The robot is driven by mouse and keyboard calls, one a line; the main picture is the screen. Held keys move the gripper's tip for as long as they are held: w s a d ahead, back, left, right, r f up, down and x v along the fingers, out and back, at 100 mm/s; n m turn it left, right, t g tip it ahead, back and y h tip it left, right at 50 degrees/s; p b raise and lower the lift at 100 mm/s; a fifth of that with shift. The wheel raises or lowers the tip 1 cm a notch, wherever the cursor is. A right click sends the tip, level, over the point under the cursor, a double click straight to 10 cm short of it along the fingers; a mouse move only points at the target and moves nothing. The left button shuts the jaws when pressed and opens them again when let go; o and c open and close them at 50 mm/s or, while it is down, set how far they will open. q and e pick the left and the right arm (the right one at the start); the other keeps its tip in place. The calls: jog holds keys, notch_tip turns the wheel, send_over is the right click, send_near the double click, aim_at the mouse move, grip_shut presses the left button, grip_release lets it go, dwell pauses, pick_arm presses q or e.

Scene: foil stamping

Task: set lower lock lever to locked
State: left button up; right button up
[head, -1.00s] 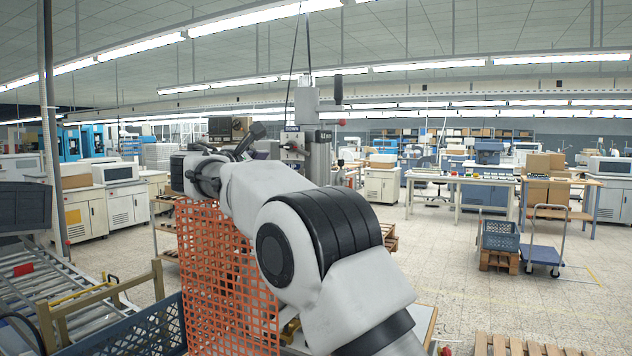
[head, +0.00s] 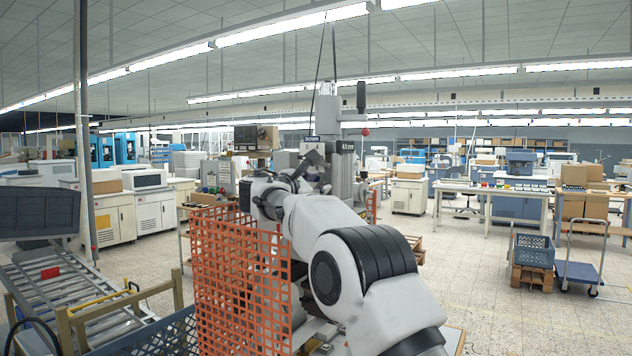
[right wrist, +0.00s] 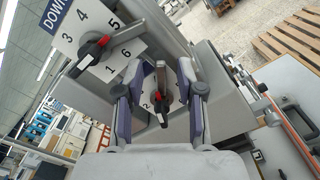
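In the right wrist view, a small lever with a red and black hub (right wrist: 157,98) sits on the lower part of the grey machine's face, beside a white plate marked 2. My right gripper (right wrist: 158,80) is open, with one finger on each side of this lever; I cannot tell whether either touches it. Above left is another black and red handle (right wrist: 96,50) on a numbered plate under a blue DOWN label. In the head view, my right gripper (head: 312,160) is at the machine (head: 346,165), small and partly hidden by my arm. My left gripper is not in view.
An orange mesh guard (head: 225,265) stands left of my right arm. A roller conveyor (head: 70,295) and a blue crate (head: 165,335) are at the lower left. Open floor lies to the right, with a blue trolley (head: 578,272) beyond.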

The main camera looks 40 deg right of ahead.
jog(key=shift+s+a, duration=0.1)
jog(key=shift+a, duration=0.05)
jog(key=c, duration=0.3)
grip_shut()
jog(key=m+b, duration=0.2)
jog(key=s+f+m+b, duration=0.1)
jog(key=m+b, duration=0.2)
jog(key=b, duration=0.1)
jog(key=shift+s+d+f+m+b, duration=0.2)
jog(key=shift+d+f+m+b, duration=0.1)
jog(key=shift+d+f+m, duration=0.1)
jog(key=shift+o, duration=1.5)
grip_release()
jog(key=shift+w+d+f, duration=0.15)
jog(key=shift+w+f, duration=0.05)
jog(key=shift+f, duration=0.05)
jog(key=v, duration=1.2)
